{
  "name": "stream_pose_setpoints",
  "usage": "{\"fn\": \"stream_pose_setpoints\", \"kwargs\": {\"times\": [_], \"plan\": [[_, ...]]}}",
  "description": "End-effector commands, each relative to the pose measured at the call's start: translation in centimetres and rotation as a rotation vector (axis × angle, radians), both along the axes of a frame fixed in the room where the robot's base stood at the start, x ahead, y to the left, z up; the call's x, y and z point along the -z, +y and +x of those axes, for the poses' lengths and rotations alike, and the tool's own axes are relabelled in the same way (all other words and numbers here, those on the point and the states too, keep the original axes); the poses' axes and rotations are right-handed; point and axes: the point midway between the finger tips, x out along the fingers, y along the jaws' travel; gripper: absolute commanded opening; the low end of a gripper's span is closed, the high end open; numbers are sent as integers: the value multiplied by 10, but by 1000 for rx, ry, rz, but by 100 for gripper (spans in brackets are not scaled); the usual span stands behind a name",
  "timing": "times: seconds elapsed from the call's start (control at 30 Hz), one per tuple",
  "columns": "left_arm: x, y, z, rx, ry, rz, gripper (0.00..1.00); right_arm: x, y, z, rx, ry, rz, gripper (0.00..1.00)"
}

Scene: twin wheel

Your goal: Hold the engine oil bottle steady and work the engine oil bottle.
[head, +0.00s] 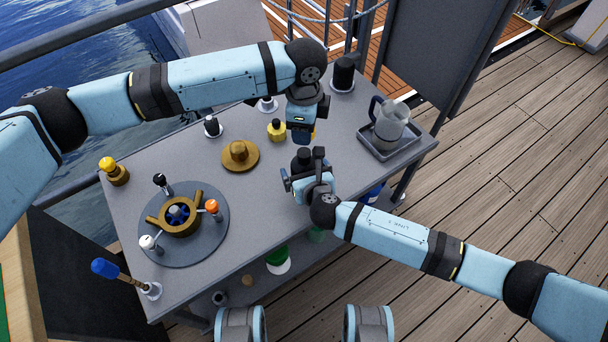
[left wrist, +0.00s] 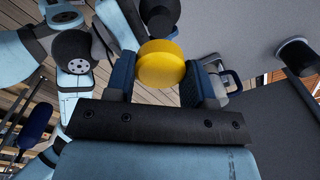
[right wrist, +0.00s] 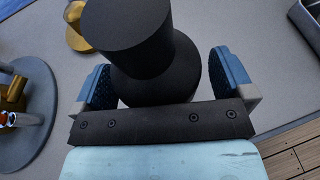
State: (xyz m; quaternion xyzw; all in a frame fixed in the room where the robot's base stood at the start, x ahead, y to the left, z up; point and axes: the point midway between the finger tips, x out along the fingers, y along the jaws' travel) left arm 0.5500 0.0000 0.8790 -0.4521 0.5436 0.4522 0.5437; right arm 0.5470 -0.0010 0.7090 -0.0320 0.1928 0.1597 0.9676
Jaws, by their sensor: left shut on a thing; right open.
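A black bottle-like thing (head: 303,154), which I take for the engine oil bottle, stands near the table's front edge. In the right wrist view the black bottle (right wrist: 155,80) has a narrower upper cylinder and a broader lower part. My right gripper (head: 303,172) is open with its fingers on either side of it; contact is not visible. My left gripper (head: 303,136) is above and behind it, shut on a round yellow piece (left wrist: 161,64), perhaps a cap. The yellow piece is mostly hidden by the fingers in the head view.
A grey round plate with a brass wheel (head: 180,213) is further left. A jug (head: 391,124) in a tray and a black cylinder (head: 343,72) are on the right.

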Motion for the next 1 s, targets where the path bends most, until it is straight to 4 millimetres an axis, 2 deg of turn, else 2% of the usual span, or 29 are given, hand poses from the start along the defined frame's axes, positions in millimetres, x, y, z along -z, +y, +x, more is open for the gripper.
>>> {"fn": "stream_pose_setpoints", "kwargs": {"times": [0.1,0.4,0.57,0.83,1.0], "plan": [[0,0,0,0,0,0,23,0,0,0,0,0,0,97],[0,0,0,0,0,0,23,0,0,0,0,0,0,28],[6,0,0,0,2,0,23,0,0,-1,0,0,0,27],[44,0,0,-1,3,2,23,0,0,0,0,0,0,27],[50,0,0,0,0,0,23,0,0,0,0,0,0,27]]}}
